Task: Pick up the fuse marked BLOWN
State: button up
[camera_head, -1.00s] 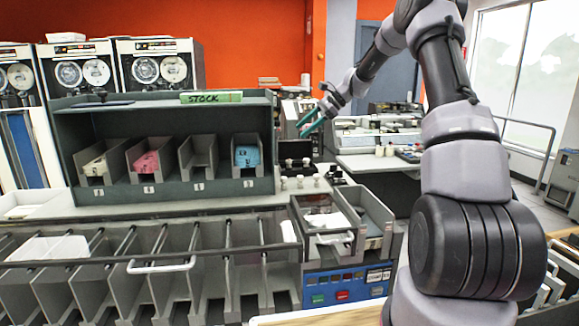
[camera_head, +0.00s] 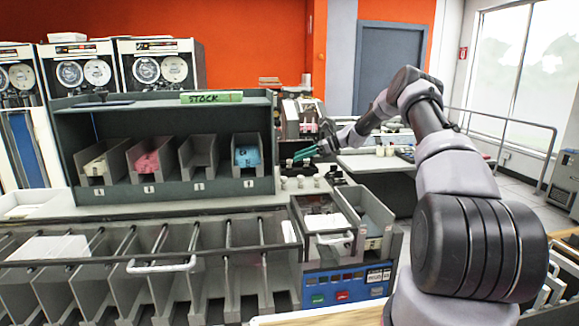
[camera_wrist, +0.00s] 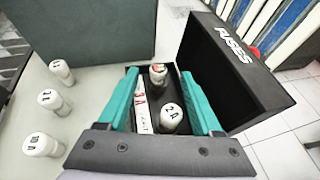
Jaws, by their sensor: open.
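The open black box marked FUSES (camera_wrist: 243,72) is in the wrist view. In it stand a white-capped fuse marked 2A (camera_wrist: 171,116) and another fuse with a red mark (camera_wrist: 158,74) farther back. A white strip with red lettering like 3A (camera_wrist: 141,107) lies beside them. I cannot read BLOWN on anything. My gripper (camera_wrist: 158,82) is open, its teal fingers on either side of the box's contents, with nothing visibly held. In the head view my gripper (camera_head: 305,154) is small, above the far end of the counter.
Several white-capped fuses, one marked 10A (camera_wrist: 42,145), stand on the counter left of the box. A dark green panel (camera_wrist: 85,30) rises behind them. In the head view, the STOCK rack (camera_head: 165,105) stands left of my gripper and a card machine (camera_head: 345,240) is nearer.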

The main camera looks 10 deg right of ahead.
aim_at(289, 160)
jog(key=x, duration=0.5)
jog(key=shift+a+f, duration=0.1)
jog(key=shift+f, duration=0.1)
grip_shut()
